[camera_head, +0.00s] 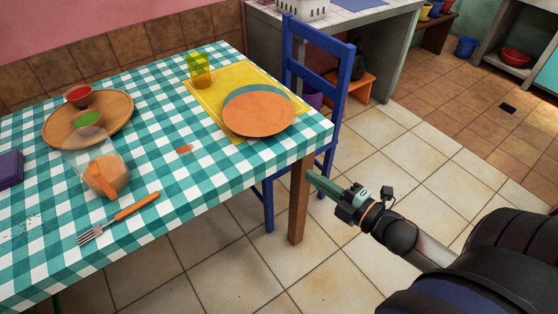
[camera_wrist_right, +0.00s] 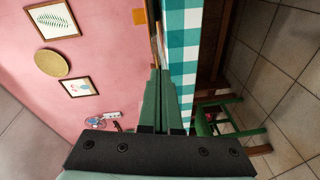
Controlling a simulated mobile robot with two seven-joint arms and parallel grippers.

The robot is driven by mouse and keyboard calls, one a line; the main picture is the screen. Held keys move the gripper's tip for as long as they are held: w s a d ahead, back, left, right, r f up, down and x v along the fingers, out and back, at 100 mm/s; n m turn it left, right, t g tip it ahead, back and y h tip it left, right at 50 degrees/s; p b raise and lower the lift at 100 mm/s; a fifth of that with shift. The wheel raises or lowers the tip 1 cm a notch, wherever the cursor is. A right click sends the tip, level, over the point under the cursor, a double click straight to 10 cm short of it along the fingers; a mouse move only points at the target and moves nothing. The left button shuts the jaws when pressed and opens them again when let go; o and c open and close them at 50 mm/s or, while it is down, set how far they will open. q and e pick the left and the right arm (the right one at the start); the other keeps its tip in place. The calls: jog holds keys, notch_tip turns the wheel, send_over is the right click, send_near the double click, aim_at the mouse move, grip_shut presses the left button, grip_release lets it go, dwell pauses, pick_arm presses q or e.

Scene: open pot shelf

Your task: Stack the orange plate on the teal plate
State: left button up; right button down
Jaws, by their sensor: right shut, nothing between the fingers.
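The orange plate (camera_head: 258,116) lies on top of the teal plate (camera_head: 256,92), on the yellow placemat near the table's right corner. It sits off-centre, so a teal crescent shows along the far side. My right gripper (camera_head: 312,180) is off the table's right edge, apart from the plates, shut and empty. Its green fingers (camera_wrist_right: 161,95) meet in the right wrist view, pointing along the checked tablecloth edge. The plates do not show clearly there. My left gripper is not in view.
The checked table (camera_head: 215,205) holds a yellow-green cup (camera_head: 199,66), a wooden board (camera_head: 118,106) with bowls, a clear jar (camera_head: 90,160) and an orange-handled fork (camera_head: 120,216). A blue chair (camera_head: 338,95) stands at the table's right side. Tiled floor is open at right.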

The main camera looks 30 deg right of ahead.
aim_at(278, 129)
jog(key=w+n+b, duration=0.1)
jog(key=w, duration=0.3)
jog(key=w+a+n+y, duration=0.1)
jog(key=w, duration=0.3)
jog(key=w+a+r+n+b, duration=0.1)
jog(key=w, duration=0.3)
jog(key=shift+w+t+b, duration=0.3)
jog(key=shift+w, duration=0.05)
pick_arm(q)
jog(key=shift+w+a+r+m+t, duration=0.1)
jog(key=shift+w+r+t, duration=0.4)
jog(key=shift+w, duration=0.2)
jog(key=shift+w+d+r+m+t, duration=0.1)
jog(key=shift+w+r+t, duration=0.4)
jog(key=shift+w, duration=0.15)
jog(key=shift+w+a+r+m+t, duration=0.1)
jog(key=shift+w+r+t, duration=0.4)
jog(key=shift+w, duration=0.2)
pick_arm(e)
jog(key=shift+w+d, duration=0.25)
jog(key=shift+w, duration=0.15)
jog(key=shift+w, duration=0.1)
